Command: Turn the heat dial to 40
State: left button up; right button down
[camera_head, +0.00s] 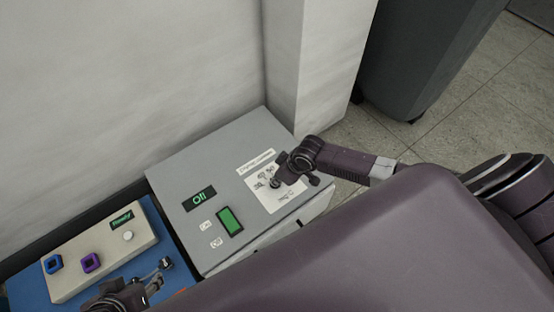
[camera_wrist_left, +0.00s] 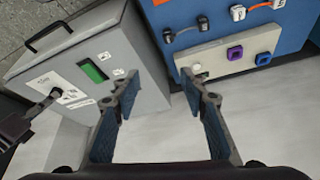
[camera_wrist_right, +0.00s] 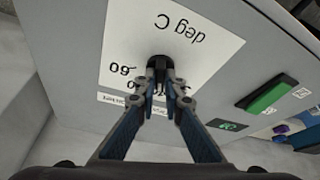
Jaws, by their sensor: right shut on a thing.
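The heat dial is a black knob (camera_wrist_right: 158,66) on a white scale label (camera_wrist_right: 205,45) marked "deg C" and "60". My right gripper (camera_wrist_right: 168,84) is shut on the dial, with both fingertips close together at its base. In the head view the same gripper (camera_head: 277,183) reaches the label on the grey box's top from the right and hides most of the dial. The pointer's exact reading is hidden. My left gripper (camera_wrist_left: 157,90) is open and empty in the left wrist view, away from the dial; in the head view it is low at the left (camera_head: 150,284).
The grey box (camera_head: 215,150) carries a small green-text display (camera_head: 199,199) and a lit green rectangle (camera_head: 230,221). To its left, a beige panel (camera_head: 75,268) with blue and purple square sockets sits on a blue base. A wall stands behind.

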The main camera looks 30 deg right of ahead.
pick_arm(q)
jog(key=shift+s+a+f+g, duration=0.2)
jog(key=shift+s+g, duration=0.1)
jog(key=shift+s, duration=0.45)
pick_arm(e)
jog(key=c, duration=2)
grip_release()
jog(key=shift+c, duration=0.2)
jog(key=shift+r, duration=0.1)
jog(key=v, duration=1.1)
jog(key=shift+s+r, duration=0.25)
jog(key=shift+r, duration=0.1)
